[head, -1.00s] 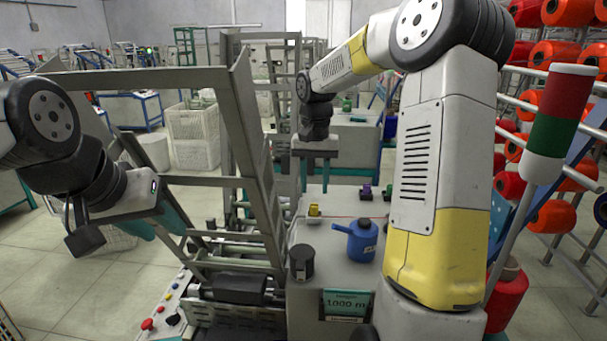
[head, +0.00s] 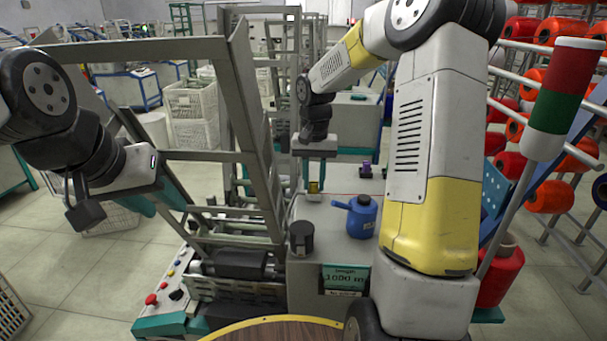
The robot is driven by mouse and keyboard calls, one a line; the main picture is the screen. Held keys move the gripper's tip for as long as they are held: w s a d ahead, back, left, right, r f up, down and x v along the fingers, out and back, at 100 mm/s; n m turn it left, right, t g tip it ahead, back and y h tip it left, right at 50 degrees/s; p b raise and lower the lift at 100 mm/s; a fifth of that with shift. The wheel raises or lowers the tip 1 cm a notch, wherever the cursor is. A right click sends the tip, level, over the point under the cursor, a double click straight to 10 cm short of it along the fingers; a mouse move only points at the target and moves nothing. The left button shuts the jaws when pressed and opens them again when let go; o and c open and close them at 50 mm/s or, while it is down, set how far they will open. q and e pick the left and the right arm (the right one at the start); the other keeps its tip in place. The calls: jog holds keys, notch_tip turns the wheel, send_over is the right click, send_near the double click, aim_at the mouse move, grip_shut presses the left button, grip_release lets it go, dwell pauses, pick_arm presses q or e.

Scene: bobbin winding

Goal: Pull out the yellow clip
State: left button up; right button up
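The yellow clip (head: 314,187) sits on top of the grey machine housing (head: 335,235), in the middle of the head view. My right gripper (head: 315,178) points straight down over it, with its teal fingers apart. The fingertips look to be at the clip's left and right sides; I cannot tell whether they touch it. My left gripper (head: 160,200) is open and empty in the air left of the machine frame, far from the clip.
A blue oil can (head: 358,216) and a dark cup (head: 301,237) stand on the housing near the clip. A small purple piece (head: 366,168) is behind to the right. The tilted grey frame (head: 255,130) rises left of the clip. A red-green signal pole (head: 560,90) stands at right.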

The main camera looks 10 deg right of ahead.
grip_shut()
jog(key=shift+r, duration=2.25)
